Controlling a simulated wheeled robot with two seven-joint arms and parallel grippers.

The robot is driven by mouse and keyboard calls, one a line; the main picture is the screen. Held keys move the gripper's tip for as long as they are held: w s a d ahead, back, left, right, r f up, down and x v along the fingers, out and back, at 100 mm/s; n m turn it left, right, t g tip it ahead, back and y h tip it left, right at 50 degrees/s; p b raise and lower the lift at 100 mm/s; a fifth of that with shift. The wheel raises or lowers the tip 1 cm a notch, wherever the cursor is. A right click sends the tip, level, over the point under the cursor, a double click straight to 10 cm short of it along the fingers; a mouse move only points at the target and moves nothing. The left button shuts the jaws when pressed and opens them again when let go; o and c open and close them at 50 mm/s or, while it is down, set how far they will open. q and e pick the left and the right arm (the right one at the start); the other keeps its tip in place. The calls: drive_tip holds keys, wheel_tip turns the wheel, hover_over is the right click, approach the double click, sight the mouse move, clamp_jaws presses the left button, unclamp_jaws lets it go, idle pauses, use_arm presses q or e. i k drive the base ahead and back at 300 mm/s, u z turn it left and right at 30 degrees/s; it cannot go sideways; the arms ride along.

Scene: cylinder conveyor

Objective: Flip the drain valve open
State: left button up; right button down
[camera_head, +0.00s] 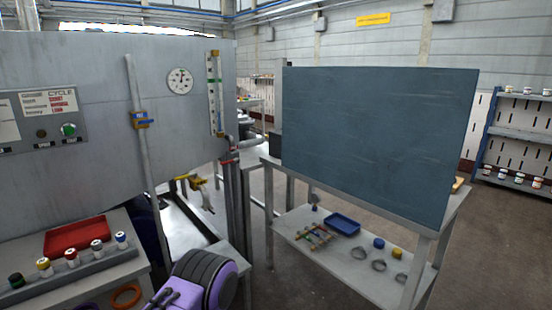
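A grey machine panel (95,75) fills the left of the head view. A brass-yellow valve or tap (195,182) sits low at the panel's right end, with a short spout pointing down. Its lever is too small to read as open or closed. A valve with a blue and yellow body (141,121) is on the grey vertical pipe (135,90). A red-marked fitting (229,160) joins pipes at the panel's right edge. I cannot tell from labels which one is the drain valve. Neither gripper can be made out.
A round gauge (180,81) and sight tube (214,95) are on the panel, with a control box (42,118) at left. A red tray (75,236) and small jars stand below. A table with a dark board (375,140) stands right; floor is open beyond it.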

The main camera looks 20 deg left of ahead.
sight(236, 160)
drive_tip(key=z, duration=0.1)
drive_tip(key=i, duration=0.95)
drive_tip(key=u, duration=0.6)
drive_tip(key=i, duration=0.8)
drive_tip(key=u, duration=0.9)
drive_tip(key=i, duration=0.25)
drive_tip(key=u, duration=0.2)
drive_tip(key=k, duration=0.5)
drive_tip(key=u, duration=0.6)
drive_tip(key=i, duration=0.65)
drive_tip(key=z, duration=0.7)
